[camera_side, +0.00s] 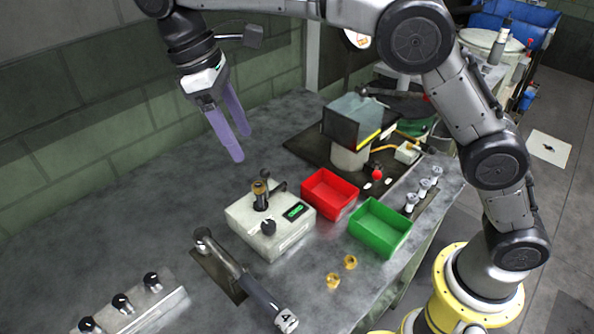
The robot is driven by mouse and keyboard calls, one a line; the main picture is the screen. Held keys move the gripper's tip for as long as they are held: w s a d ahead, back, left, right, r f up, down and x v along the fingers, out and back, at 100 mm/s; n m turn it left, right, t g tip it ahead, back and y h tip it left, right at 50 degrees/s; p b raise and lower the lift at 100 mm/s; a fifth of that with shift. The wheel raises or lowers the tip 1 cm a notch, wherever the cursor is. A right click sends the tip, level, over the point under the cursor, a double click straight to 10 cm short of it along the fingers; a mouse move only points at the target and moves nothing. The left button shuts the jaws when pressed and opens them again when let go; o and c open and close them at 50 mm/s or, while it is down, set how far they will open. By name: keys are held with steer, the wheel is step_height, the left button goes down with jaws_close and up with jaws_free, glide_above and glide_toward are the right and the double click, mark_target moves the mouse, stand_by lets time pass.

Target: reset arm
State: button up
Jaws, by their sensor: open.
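My gripper (241,147) hangs high at the upper left, above the grey workbench (120,220). Its two purple fingers are apart with nothing between them. They point down and slightly right, clear of everything on the bench. My arm reaches from the yellow base at the lower right across the top of the view.
Below stand a white box (265,225) with knobs, a red bin (330,193) and a green bin (380,227). Two brass nuts (333,281), a hammer-like tool (245,280) and a knobbed block (130,308) are in front. A guarded machine (352,125) stands behind.

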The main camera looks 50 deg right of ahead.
steer(key=s+d+r+m+t+y, duration=0.1)
steer(key=s+d+r+m, duration=0.1)
steer(key=s+d+r, duration=0.4)
steer(key=s+d+r+m+t+y, duration=0.1)
steer(key=s+d+r, duration=0.25)
steer(key=d, duration=0.45)
steer(key=s+d+f+m+t, duration=0.25)
steer(key=s+d, duration=0.35)
steer(key=s, duration=0.4)
steer(key=s+d+f+m+t, duration=0.1)
steer(key=s+f+m+t, duration=0.1)
steer(key=f, duration=0.8)
steer(key=s+t, duration=0.1)
steer(key=s, duration=0.1)
steer(key=shift+s+d+f, duration=0.2)
steer(key=shift+s+d, duration=0.1)
steer(key=shift+s, duration=0.05)
steer(key=shift+m+t, duration=0.25)
